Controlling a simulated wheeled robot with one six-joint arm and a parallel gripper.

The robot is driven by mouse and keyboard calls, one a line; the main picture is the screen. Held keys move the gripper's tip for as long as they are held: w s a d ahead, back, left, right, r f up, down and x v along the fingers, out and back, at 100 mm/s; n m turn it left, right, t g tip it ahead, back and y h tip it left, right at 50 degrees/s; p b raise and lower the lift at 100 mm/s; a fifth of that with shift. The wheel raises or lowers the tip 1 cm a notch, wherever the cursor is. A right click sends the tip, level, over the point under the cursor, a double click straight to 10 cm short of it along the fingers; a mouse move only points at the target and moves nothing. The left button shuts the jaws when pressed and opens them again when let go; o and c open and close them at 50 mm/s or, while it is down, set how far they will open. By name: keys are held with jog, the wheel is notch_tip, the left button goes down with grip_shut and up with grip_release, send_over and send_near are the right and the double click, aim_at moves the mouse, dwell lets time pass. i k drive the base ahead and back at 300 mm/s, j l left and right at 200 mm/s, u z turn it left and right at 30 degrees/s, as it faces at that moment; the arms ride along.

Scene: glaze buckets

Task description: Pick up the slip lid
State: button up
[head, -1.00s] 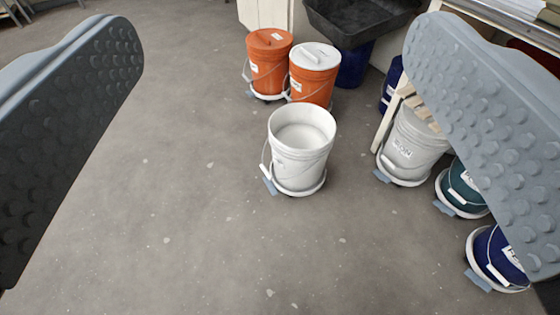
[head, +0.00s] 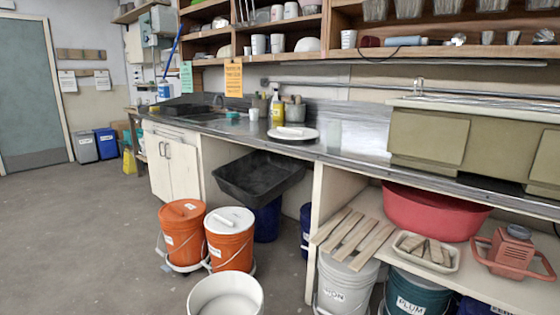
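A white round lid (head: 270,133) with a pale bar handle lies flat on the metal counter near the sink. Another white lid (head: 230,221), with a similar handle, sits on an orange bucket (head: 231,247) on the floor. No label reading slip is legible on either. An open white bucket (head: 225,299) without a lid stands in front, cut by the lower edge. My gripper is out of view.
The metal counter (head: 350,153) runs along the wall, with a yellow bottle (head: 277,112) behind the lid. A tilted black tub (head: 258,178) juts out below the edge. Shelves (head: 335,18) hang above. Open floor (head: 80,230) lies at left.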

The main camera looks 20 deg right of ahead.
aim_at(289, 134)
jog(key=i+l+z, duration=0.1)
jog(key=i+l, duration=2.15)
jog(key=k+l, duration=0.05)
